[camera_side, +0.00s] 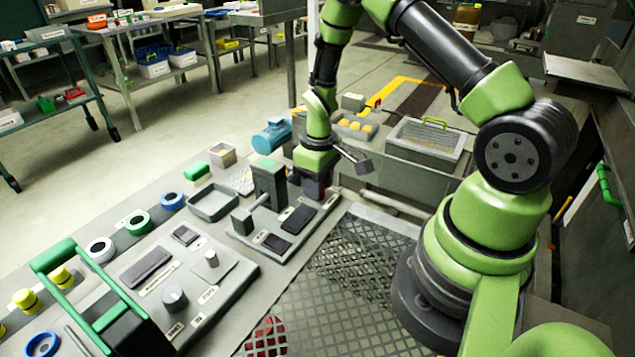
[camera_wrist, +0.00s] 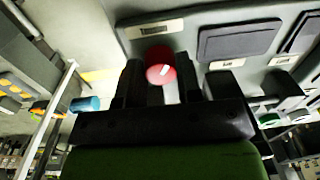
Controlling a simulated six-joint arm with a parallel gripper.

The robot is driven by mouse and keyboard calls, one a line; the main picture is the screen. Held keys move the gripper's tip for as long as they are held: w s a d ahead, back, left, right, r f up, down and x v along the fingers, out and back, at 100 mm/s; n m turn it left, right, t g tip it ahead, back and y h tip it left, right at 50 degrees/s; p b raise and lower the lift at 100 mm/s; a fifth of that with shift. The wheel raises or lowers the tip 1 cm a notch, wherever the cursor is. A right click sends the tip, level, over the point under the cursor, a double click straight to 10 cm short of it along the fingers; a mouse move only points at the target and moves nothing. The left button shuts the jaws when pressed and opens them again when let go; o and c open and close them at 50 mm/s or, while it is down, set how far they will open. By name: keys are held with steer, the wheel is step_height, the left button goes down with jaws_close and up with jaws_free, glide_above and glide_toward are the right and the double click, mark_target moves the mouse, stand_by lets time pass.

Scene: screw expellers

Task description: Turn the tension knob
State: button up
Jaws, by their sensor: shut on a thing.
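A red round knob (camera_wrist: 160,66) sits between the two dark fingers of my gripper (camera_wrist: 162,88) in the wrist view. The fingers are on its left and right sides, and my gripper is shut on it. In the side view my gripper (camera_side: 310,187) points down at the far end of a grey panel (camera_side: 262,250), and the knob is hidden behind it. Small white labels lie on the panel near the knob, but their text is too small to read, so I cannot confirm which knob this is.
A dark upright block (camera_side: 268,186) stands on the panel left of my gripper. A nearer panel carries a dark round knob (camera_side: 175,297) and a small peg (camera_side: 211,259). A grey tray (camera_side: 213,203) and a blue cylinder (camera_side: 271,134) are close by. A metal grating (camera_side: 350,275) lies in front.

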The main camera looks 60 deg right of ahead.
steer(key=m, duration=0.5)
steer(key=shift+s+m, duration=0.1)
steer(key=shift+m, duration=0.2)
steer(key=m, duration=0.5)
steer(key=shift+a+m, duration=0.1)
steer(key=shift+m, duration=0.3)
steer(key=o, duration=0.9)
steer(key=shift+o, duration=0.2)
step_height(320, 180, up, 10)
steer(key=shift+s, duration=0.15)
